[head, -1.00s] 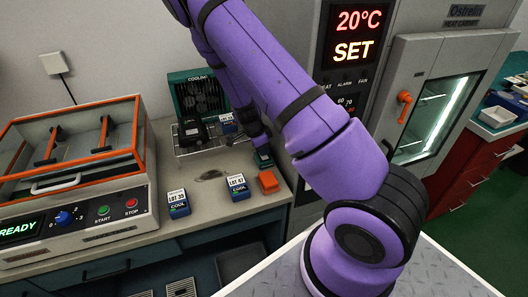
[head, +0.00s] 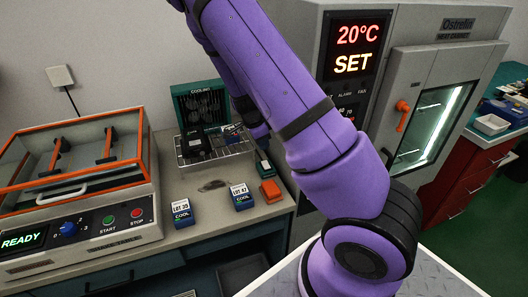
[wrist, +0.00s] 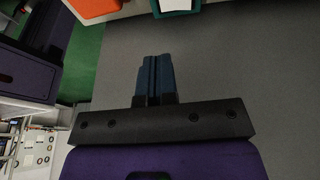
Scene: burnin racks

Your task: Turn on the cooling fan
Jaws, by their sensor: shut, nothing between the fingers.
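The cooling fan (head: 200,104) is a dark green box with a round black grille and a "COOLING" label. It stands at the back of the bench, behind a wire rack, in the head view. I cannot make out its switch or whether it runs. My gripper (wrist: 157,58) is shut and empty, its blue fingers together over a plain grey surface in the wrist view. A small green item (head: 263,162) lies near the bench's right edge, just below my forearm.
The wire rack (head: 215,153) holds a black item (head: 194,145) and a partly hidden labelled box. Two blue-and-white lot boxes (head: 182,212) (head: 241,196) and an orange block (head: 269,191) stand in front. A shaker (head: 75,215) is left; a heat cabinet (head: 428,100) is right.

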